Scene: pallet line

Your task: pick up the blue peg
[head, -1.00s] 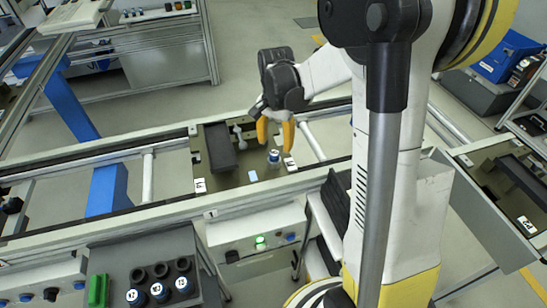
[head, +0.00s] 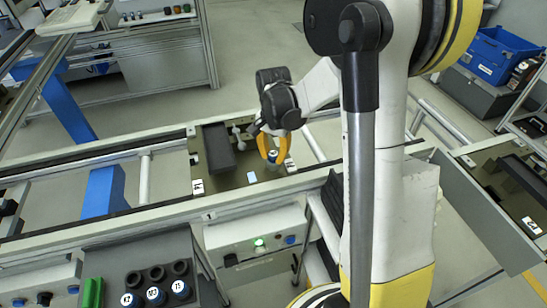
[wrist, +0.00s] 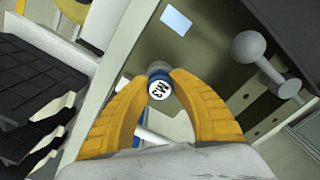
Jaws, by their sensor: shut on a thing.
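The blue peg (head: 272,155) has a white round top marked M3, which faces the camera in the wrist view (wrist: 159,89). My gripper (head: 273,160) is over the right part of the olive pallet (head: 236,181), its yellow fingers on both sides of the peg. In the wrist view my gripper (wrist: 159,80) is shut on the peg, with the fingertips against its sides near the top. The peg's lower end is mostly hidden, and I cannot tell whether it is clear of the pallet.
A dark block (head: 219,150) and a grey knobbed part (head: 240,138) are on the pallet, left of my gripper. The knobbed part also shows in the wrist view (wrist: 249,45). Conveyor rails (head: 100,226) run alongside.

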